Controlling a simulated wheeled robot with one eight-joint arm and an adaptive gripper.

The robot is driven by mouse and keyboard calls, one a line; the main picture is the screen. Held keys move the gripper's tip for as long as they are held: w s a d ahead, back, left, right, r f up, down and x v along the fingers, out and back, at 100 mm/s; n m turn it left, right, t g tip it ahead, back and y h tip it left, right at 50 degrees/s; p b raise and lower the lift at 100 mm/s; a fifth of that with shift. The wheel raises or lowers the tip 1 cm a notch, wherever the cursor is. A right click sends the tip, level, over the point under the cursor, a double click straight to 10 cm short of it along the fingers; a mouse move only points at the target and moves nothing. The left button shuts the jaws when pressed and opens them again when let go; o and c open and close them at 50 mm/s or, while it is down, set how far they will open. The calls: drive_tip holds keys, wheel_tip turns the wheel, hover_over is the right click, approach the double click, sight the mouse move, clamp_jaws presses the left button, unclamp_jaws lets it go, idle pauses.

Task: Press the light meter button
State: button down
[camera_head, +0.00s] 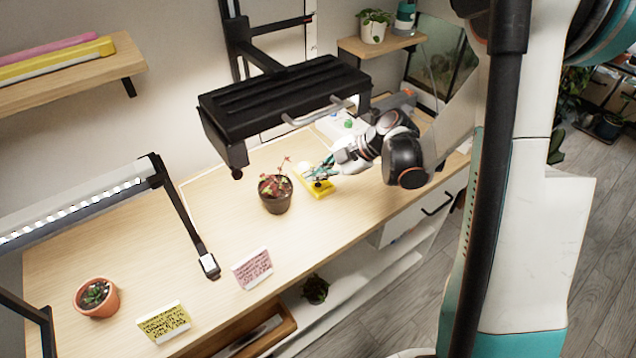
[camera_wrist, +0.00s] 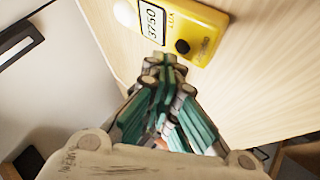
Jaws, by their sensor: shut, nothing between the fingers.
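The yellow light meter (camera_wrist: 212,22) lies on the wooden bench, its lit display (camera_wrist: 152,20) reading what looks like 3750 beside the word LUX. Its round black button (camera_wrist: 182,46) stands out near one end of its face. In the head view the meter (camera_head: 324,193) lies right of the potted red-leaved plant, partly hidden by my gripper (camera_head: 320,172). In the wrist view my gripper (camera_wrist: 166,60) is shut and empty, its teal-padded fingertips just beside the black button. I cannot tell whether they touch the meter.
A brown pot with a red-leaved plant (camera_head: 274,194) stands close left of the meter. A black lamp housing (camera_head: 285,100) hangs above the bench. A terracotta pot (camera_head: 97,298), a yellow note card (camera_head: 164,322) and a pink one (camera_head: 252,268) stand along the front.

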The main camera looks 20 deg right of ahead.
drive_tip(key=shift+r+p, duration=2.05)
drive_tip(key=shift+r, duration=0.95)
